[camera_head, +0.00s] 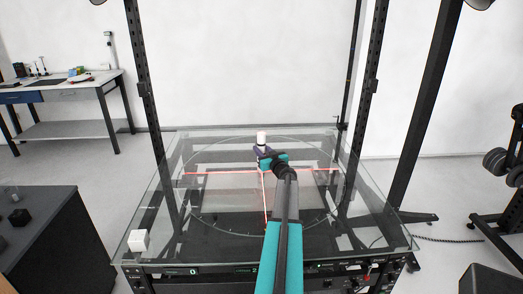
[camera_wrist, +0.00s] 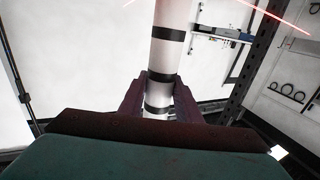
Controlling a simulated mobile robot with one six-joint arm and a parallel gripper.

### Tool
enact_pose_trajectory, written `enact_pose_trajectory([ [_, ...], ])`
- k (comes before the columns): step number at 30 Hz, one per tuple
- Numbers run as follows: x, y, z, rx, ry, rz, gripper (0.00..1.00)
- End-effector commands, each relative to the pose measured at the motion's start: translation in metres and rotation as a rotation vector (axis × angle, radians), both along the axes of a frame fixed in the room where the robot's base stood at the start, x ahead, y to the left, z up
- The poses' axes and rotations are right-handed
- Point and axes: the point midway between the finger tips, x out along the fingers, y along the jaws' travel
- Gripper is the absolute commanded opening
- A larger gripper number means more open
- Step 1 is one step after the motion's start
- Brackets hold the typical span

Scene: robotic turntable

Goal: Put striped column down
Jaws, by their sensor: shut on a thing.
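The striped column is white with black bands and fills the upper middle of the wrist view (camera_wrist: 168,58). In the head view only its white upper part (camera_head: 261,138) shows above my gripper. My gripper (camera_head: 263,153) is shut on the column. In the wrist view its two dark fingers (camera_wrist: 159,98) press on either side of the column's lower part. The column looks upright in the head view, over the glass turntable (camera_head: 215,220) near the crossing red laser lines. Its bottom end is hidden, so I cannot tell whether it touches the glass.
A white cube (camera_head: 138,240) sits at the glass top's front left corner. Black frame posts (camera_head: 149,100) rise around the turntable. A dark cabinet (camera_head: 60,245) with black cubes stands at the left, and a workbench (camera_head: 70,92) at the back left. The glass around the column looks clear.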

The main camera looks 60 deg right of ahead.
Motion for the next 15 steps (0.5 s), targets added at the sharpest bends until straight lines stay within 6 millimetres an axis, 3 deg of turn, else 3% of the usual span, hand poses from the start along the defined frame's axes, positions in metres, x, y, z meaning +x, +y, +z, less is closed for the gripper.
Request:
enact_pose_trajectory([
  [3,0.0001,-0.0001,-0.0018,0.0,-0.001,0.0,0.03],
  [4,0.0001,-0.0001,-0.002,0.0,0.0,0.0,0.36],
  [6,0.0,0.0,-0.0019,0.0,0.0,0.0,0.47],
  [15,0.0,0.0,-0.0017,0.0,0.0,0.0,0.49],
])
